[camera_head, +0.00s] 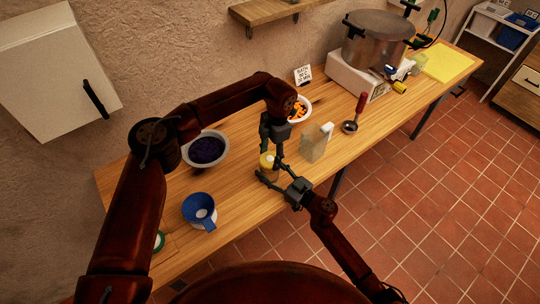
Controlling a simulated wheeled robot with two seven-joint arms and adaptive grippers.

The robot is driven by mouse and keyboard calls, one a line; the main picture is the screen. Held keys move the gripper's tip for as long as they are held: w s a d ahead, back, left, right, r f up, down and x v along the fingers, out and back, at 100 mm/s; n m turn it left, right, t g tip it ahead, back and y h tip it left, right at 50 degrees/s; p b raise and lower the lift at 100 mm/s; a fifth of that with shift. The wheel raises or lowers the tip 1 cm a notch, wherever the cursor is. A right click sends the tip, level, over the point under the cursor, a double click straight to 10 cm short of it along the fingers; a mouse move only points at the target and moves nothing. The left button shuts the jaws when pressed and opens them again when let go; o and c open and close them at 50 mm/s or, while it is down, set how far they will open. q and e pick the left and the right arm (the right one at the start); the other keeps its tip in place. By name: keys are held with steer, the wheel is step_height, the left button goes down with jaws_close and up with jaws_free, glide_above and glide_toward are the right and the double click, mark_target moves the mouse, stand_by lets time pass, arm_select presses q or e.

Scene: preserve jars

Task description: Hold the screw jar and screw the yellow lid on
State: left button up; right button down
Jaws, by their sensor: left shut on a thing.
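The screw jar (268,174) stands near the front edge of the wooden table, small and partly covered by my grippers. The yellow lid (267,160) is at the top of the jar; whether it is threaded on cannot be told. My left gripper (277,158) points down from above and is shut on the yellow lid, its fingertips partly merging with the lid. My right gripper (268,177) comes in low from the front right, with its fingers on either side of the jar. Whether they touch the glass is too small to tell.
A bowl of dark berries (206,149), a blue funnel (200,211) and a bowl of orange pieces (299,109) stand around. A pale jug (315,143) is close on the right, with a red-handled ladle (351,126) beyond. A large pot (377,38) stands farther back.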

arm_select(q)
steer(key=m, duration=0.4)
steer(key=shift+t, duration=0.3)
steer(key=m, duration=0.5)
steer(key=shift+t, duration=0.3)
steer(key=m, duration=0.4)
steer(key=shift+s, duration=0.1)
steer(key=m, duration=0.3)
steer(key=shift+t, duration=0.4)
steer(key=o, duration=1)
steer(key=shift+r, duration=2.25)
steer(key=shift+c, duration=0.5)
